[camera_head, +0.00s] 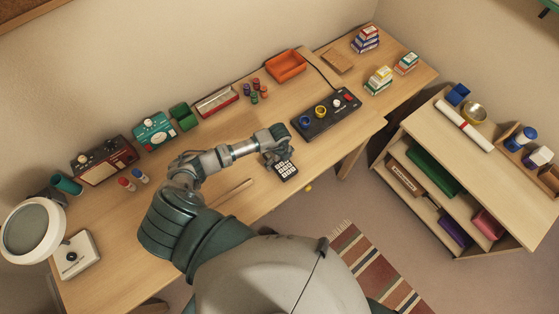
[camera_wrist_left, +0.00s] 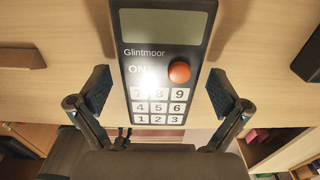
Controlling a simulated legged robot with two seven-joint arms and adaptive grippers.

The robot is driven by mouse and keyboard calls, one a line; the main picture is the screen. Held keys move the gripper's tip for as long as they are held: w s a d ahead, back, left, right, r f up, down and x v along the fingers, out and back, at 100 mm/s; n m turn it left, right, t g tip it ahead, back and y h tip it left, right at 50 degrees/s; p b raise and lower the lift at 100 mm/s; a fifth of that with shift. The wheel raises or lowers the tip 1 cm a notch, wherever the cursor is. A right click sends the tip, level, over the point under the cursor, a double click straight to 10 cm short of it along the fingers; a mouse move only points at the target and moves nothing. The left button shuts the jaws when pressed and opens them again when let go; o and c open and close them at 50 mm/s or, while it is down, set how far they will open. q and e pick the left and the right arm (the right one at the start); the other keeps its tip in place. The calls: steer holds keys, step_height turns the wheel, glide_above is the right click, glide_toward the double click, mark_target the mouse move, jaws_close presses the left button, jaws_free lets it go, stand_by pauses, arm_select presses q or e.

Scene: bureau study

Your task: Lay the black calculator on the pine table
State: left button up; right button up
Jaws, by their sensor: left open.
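The black calculator (camera_head: 286,171) is near the front edge of the long light-wood desk, partly covered by my left gripper in the head view. In the left wrist view the calculator (camera_wrist_left: 157,60) shows its grey display, an orange-red button and white number keys. My left gripper (camera_wrist_left: 160,98) is open, with one finger on each side of the calculator and a gap on both sides. It also shows in the head view (camera_head: 280,155). Light-wood tabletop (camera_head: 225,165) runs along the wall; I cannot tell which surface is the pine table. My right gripper is not in view.
A black panel with knobs (camera_head: 326,115) lies right of the gripper, and a wooden strip (camera_head: 232,193) to its left. Several boxes, trays and devices line the wall side. A magnifier lamp (camera_head: 33,230) stands far left. A low shelf (camera_head: 490,170) stands at right.

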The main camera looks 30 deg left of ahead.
arm_select(q)
step_height(320, 180, up, 12)
steer(key=shift+f, duration=0.15)
stand_by(0.7)
